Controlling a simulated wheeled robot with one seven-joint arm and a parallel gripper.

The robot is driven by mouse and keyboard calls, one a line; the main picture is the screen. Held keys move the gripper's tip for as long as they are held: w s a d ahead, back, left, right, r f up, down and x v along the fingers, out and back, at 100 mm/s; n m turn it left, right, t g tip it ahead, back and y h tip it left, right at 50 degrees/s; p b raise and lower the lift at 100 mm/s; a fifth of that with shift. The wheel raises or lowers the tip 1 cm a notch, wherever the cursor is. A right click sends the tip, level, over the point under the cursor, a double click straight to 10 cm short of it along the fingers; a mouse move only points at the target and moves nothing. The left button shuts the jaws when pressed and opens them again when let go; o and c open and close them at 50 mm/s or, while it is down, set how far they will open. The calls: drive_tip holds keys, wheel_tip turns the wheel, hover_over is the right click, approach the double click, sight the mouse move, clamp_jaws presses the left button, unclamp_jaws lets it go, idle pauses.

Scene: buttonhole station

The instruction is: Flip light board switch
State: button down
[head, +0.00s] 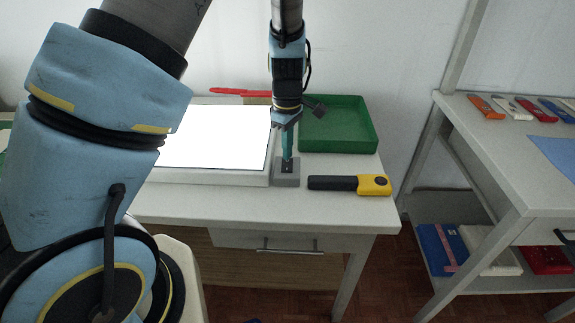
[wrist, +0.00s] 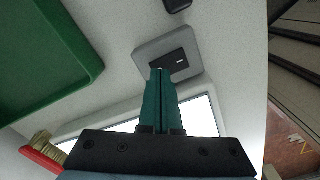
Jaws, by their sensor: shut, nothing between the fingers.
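The light board (head: 215,140) lies on the table with its panel bright white; part of it also shows in the wrist view (wrist: 203,116). A grey switch box (head: 287,181) sits at the board's right front corner. In the wrist view the switch box (wrist: 150,52) has a black switch (wrist: 182,61) with a small white mark on its top. My gripper (head: 287,161) is shut and empty, pointing down at the box. In the wrist view its fingertips (wrist: 160,72) overlap the edge of the black switch. I cannot tell whether they touch it.
A green tray (head: 340,147) stands behind the switch box to the right. A black and yellow tool (head: 350,184) lies just right of the box. A red item (head: 238,92) lies behind the board. A second table (head: 492,130) stands further right.

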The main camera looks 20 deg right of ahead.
drive_tip(key=shift+f+b, duration=0.35)
drive_tip(key=shift+f, duration=0.2)
drive_tip(key=shift+r, duration=0.1)
wheel_tip(320, 180, up, 7)
drive_tip(key=p, duration=0.6)
drive_tip(key=shift+p, duration=0.4)
idle(0.4)
drive_tip(key=s+a+r+m, duration=0.1)
drive_tip(key=a+r, duration=0.3)
drive_tip(key=a, duration=0.6)
drive_tip(key=s+a+r+m+t, duration=0.1)
drive_tip(key=a+r+m, duration=0.2)
drive_tip(key=a, duration=0.7)
drive_tip(key=s+a+r+m, duration=0.2)
drive_tip(key=a+r+m, duration=0.2)
drive_tip(key=a, duration=0.6)
drive_tip(key=shift+r+t+b, duration=0.3)
drive_tip(key=shift+b, duration=0.1)
